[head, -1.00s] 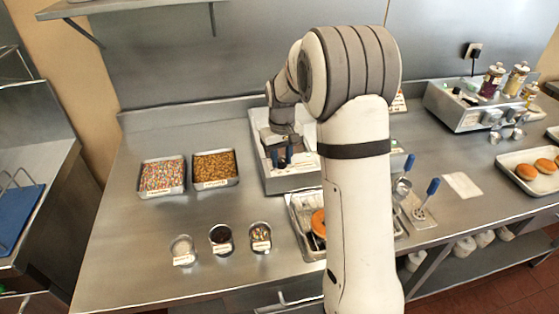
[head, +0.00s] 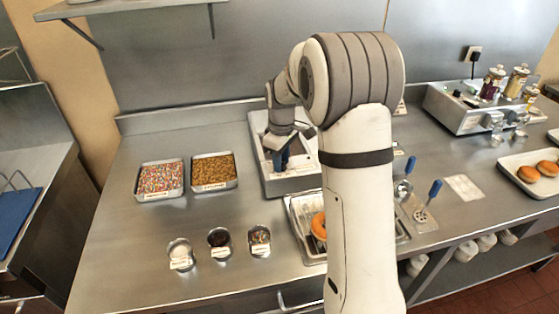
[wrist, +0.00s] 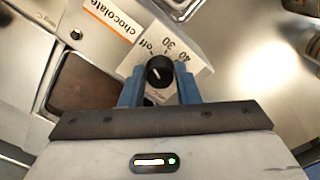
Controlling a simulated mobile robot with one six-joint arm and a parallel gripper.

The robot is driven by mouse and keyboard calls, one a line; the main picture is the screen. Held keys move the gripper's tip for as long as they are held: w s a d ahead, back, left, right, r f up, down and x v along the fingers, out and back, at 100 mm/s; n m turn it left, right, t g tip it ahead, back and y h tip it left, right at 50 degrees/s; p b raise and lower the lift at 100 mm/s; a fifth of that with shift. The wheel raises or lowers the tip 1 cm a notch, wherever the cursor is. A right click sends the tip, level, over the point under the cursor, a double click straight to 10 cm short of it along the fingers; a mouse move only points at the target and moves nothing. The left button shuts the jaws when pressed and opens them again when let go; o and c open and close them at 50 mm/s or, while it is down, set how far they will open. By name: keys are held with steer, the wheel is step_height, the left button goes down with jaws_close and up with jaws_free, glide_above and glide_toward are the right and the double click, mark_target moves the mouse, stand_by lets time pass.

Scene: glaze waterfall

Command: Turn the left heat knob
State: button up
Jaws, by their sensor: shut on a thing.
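The heat knob (wrist: 160,72) is black and round, on a white dial plate (wrist: 185,52) marked "off", "30" and "40". It sits beside a "chocolate" label (wrist: 112,18) and a brown-filled well (wrist: 88,88). My gripper (wrist: 160,84) has its blue fingers on both sides of the knob, shut on it. In the head view my gripper (head: 281,160) is at the front of the steel warmer (head: 290,186), and the knob is hidden there. I cannot tell clearly where the knob's pointer stands.
Two topping trays, sprinkles (head: 160,178) and brown bits (head: 214,171), lie left of the warmer. Several small bowls (head: 219,241) stand in front of them. A tray with a donut (head: 318,226) is close to my arm. Blue-handled utensils (head: 433,190) lie to the right.

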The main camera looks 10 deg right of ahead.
steer(key=shift+w+a+r, duration=0.1)
steer(key=shift+w+r, duration=0.05)
steer(key=o, duration=1)
steer(key=shift+c, duration=0.2)
step_height(320, 180, up, 7)
steer(key=shift+f+b, duration=0.15)
steer(key=shift+b, duration=0.2)
steer(key=shift+r, duration=0.4)
steer(key=shift+s+r, duration=0.15)
steer(key=shift+s, duration=0.05)
steer(key=s+m+t, duration=0.3)
steer(key=s+m, duration=0.6)
steer(key=s, duration=1.9)
steer(key=shift+s+a+r, duration=0.15)
steer(key=shift+s+a, duration=0.1)
